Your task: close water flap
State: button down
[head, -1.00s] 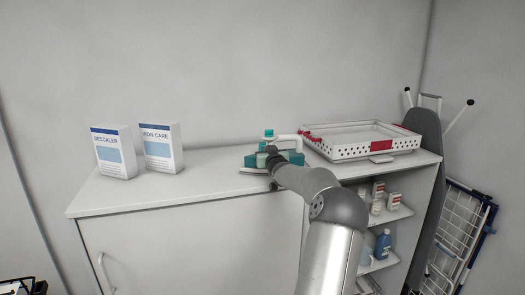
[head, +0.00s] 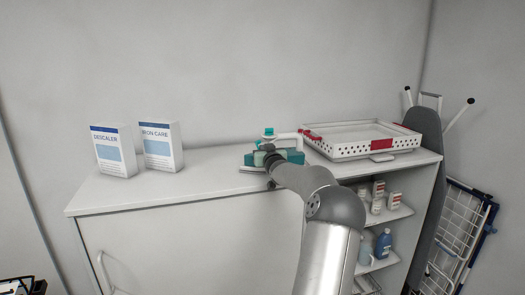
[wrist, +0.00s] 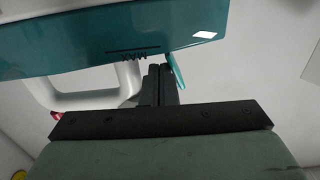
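A teal and white iron (head: 295,157) stands on the cabinet top, partly hidden behind my arm. In the wrist view its teal water tank (wrist: 110,35), marked MAX, fills the top, with the white handle (wrist: 75,98) at left. A small teal flap (wrist: 177,70) sticks out from the tank's lower edge, tilted away from it. My gripper (wrist: 160,72) has its dark fingers together with nothing visible between them. The fingertips are just left of the flap, close to the tank; I cannot tell whether they touch. The head view hides the fingertips.
The white cabinet top (head: 190,188) is clear to the left as far as a descaler box (head: 113,152) and an iron care box (head: 161,148). A white perforated tray (head: 350,152) stands right of the iron. An ironing board (head: 425,125) leans at far right.

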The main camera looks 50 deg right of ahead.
jog(key=shift+w+a+b, duration=0.45)
jog(key=shift+a+b, duration=0.15)
jog(key=shift+b, duration=0.15)
jog(key=shift+a+f, duration=0.1)
jog(key=shift+w+a+b, duration=0.45)
jog(key=shift+a+b, duration=0.05)
jog(key=shift+b, duration=0.25)
jog(key=shift+a, duration=0.1)
jog(key=shift+w+a+b, duration=0.2)
jog(key=shift+w+b, duration=0.05)
jog(key=shift+b, duration=0.05)
jog(key=shift+r, duration=0.2)
jog(key=shift+f+b, duration=0.35)
jog(key=shift+f, duration=0.1)
jog(key=shift+r, duration=0.1)
jog(key=shift+r+p, duration=0.85)
jog(key=shift+r, duration=0.3)
